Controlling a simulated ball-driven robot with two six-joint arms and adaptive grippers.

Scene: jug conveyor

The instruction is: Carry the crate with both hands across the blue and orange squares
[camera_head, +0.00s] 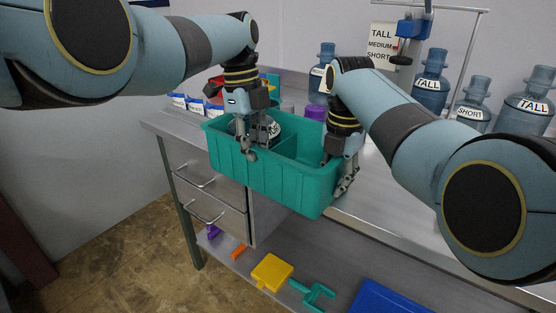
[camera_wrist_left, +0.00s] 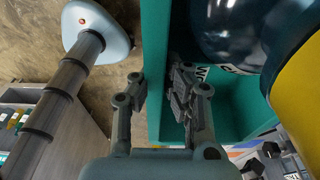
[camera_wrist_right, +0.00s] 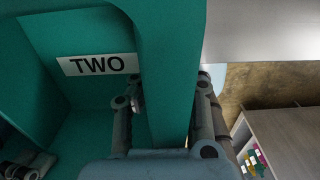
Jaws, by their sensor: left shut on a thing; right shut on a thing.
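The teal crate (camera_head: 265,178) is at the front edge of the grey bench, and whether it touches the bench is unclear. My left gripper (camera_head: 252,153) is shut on its near wall toward the left; the left wrist view shows that wall (camera_wrist_left: 154,50) between the fingers. My right gripper (camera_head: 346,178) is shut on the wall at the right end; the right wrist view shows this wall (camera_wrist_right: 170,60) between its fingers. A dark blue jug (camera_wrist_left: 222,30) is in the crate's left part. A label reading TWO (camera_wrist_right: 97,65) is inside. I see no blue or orange squares.
Several blue jugs marked TALL (camera_head: 430,80) or SHORT (camera_head: 470,108) stand at the back right. A sign (camera_head: 381,45) hangs on the wall. Drawers (camera_head: 212,190) are under the bench. A yellow piece (camera_head: 271,272) and a blue bin (camera_head: 388,298) lie on the lower shelf.

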